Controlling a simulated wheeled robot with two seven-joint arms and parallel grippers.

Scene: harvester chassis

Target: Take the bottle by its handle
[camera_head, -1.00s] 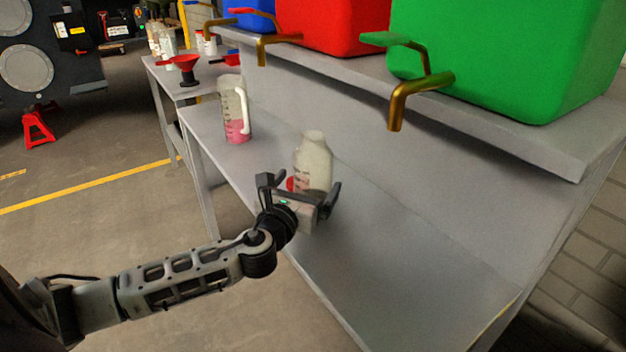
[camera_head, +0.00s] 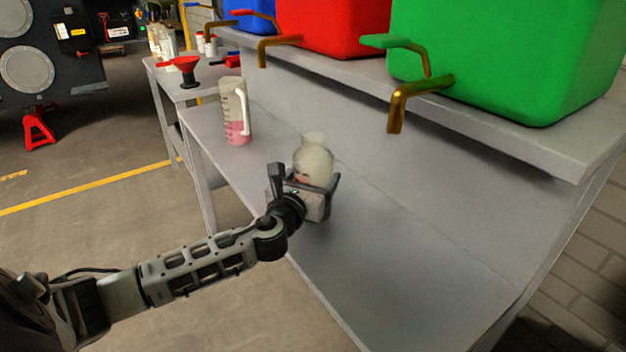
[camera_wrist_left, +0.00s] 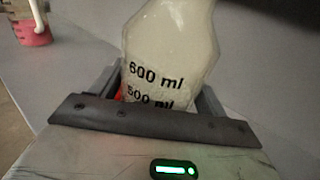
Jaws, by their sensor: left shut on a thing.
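The bottle (camera_head: 313,156) is pale and translucent with a narrowed top, upright at the grey bench. In the left wrist view the bottle (camera_wrist_left: 170,45) shows black "600 ml" and "500 ml" marks, with a bit of red low at its left side. My left gripper (camera_head: 304,180) is shut on the bottle, with a finger on each side of its lower part in the wrist view. The bottle's base is hidden behind the gripper. No handle can be made out on it, so I cannot tell whether the grip is on a handle or the body. My right gripper is not in view.
A measuring jug (camera_head: 233,112) with pink liquid and a white handle stands farther back on the bench (camera_head: 375,250). Green (camera_head: 500,60), red (camera_head: 330,25) and blue containers with brass taps sit on the shelf above. The bench's near part is clear.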

